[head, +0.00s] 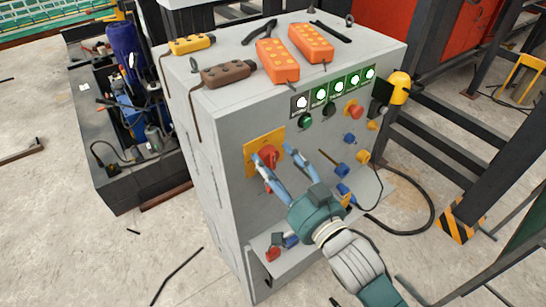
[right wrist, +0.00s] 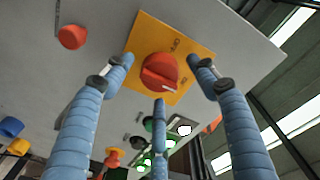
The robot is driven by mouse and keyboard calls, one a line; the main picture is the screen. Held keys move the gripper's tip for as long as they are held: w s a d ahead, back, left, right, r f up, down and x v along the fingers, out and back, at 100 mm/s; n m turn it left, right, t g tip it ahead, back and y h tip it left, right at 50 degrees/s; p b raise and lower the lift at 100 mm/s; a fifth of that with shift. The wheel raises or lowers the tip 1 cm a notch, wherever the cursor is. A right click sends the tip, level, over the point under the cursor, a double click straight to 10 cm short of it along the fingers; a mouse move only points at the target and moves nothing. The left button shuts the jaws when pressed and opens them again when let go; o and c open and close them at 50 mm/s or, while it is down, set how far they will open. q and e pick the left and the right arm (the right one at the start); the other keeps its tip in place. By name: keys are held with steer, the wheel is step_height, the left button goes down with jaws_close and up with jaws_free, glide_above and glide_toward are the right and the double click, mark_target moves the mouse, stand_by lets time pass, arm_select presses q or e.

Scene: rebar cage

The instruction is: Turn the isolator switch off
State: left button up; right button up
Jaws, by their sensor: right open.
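The isolator switch is a red round knob (head: 268,155) on a yellow square plate (head: 251,163) on the upper left of the grey cabinet's front. In the right wrist view the red knob (right wrist: 160,70) has a raised grip bar, and the yellow plate (right wrist: 189,53) carries small dark lettering that I cannot read surely. My right gripper (head: 274,153) is open in front of the switch. Its blue fingers stand spread on both sides of the knob, with one more finger below it in the wrist view. I cannot tell whether any finger touches the knob. My left gripper is not in view.
The grey cabinet (head: 225,170) also bears a row of green lamps (head: 338,87), a red button (head: 354,110) and blue and yellow sockets (head: 341,170). Orange pendants (head: 277,58) lie on top. A black cable (head: 425,222) loops at right. The left floor is partly clear.

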steer(key=shift+w+a, duration=0.2)
steer(key=shift+w, duration=0.15)
steer(key=shift+c, duration=0.5)
steer(key=c, duration=1)
steer(key=shift+c, duration=0.2)
